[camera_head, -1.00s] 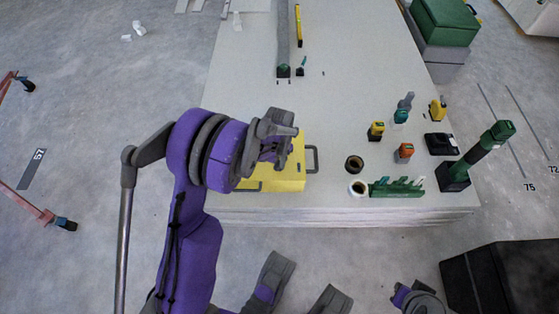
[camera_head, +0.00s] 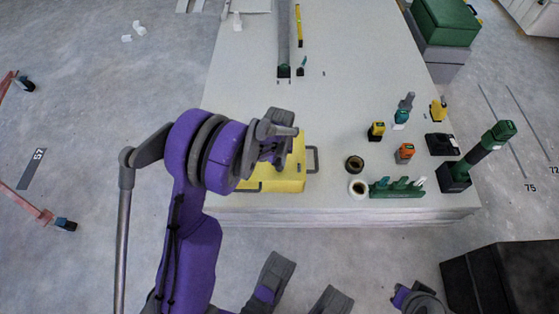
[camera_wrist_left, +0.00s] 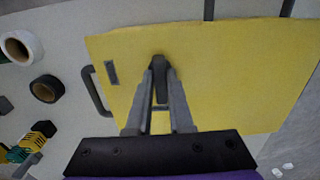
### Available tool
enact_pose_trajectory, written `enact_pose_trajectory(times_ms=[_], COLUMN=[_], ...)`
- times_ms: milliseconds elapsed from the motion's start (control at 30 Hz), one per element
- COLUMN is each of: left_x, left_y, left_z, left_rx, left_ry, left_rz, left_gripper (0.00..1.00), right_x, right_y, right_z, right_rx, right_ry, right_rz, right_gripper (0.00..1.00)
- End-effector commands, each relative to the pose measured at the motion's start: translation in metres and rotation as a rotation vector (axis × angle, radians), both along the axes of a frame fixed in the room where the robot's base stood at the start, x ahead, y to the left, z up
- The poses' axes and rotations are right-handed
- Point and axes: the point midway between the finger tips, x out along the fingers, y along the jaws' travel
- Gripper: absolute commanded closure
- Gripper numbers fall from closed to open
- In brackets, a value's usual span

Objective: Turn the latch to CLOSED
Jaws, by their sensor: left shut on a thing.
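A yellow case (camera_head: 290,175) lies on the near left part of the board stack, mostly covered by my left arm in the head view. It fills much of the left wrist view (camera_wrist_left: 230,75). My left gripper (camera_wrist_left: 159,68) is over the case's yellow face, its fingers shut on a small dark latch (camera_wrist_left: 161,88). The fingers hide part of the latch, and I cannot read any OPEN or CLOSED mark. A dark flat rectangle (camera_wrist_left: 111,72) sits on the face left of the fingers. My right gripper cannot be made out.
A grey handle (camera_head: 312,160) sticks out from the case's right side. Two tape rolls (camera_head: 354,164), a green rack (camera_head: 396,188) and several tools stand on the board stack (camera_head: 260,95) to the right. The middle of the board is clear.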

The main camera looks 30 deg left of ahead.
Motion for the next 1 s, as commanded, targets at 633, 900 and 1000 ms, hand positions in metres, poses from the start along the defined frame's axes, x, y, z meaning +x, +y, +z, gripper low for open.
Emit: enact_pose_trajectory(times_ms=[633,900,1000], left_x=[0.0,0.0,0.0], left_y=[0.0,0.0,0.0], left_z=[0.0001,0.0,0.0022], left_rx=[0.0,0.0,0.0], left_ry=[0.0,0.0,0.0], left_rz=[0.018,0.017,0.017], left_gripper=[0.57,0.5,0.5], right_x=[0.0,0.0,-0.0002], right_y=[0.0,0.0,0.0], right_z=[-0.0001,-0.0001,0.0007], right_rx=[0.0,0.0,0.0], right_ry=[0.0,0.0,0.0], right_rz=[0.0,0.0,0.0], right_gripper=[1.0,1.0,1.0])
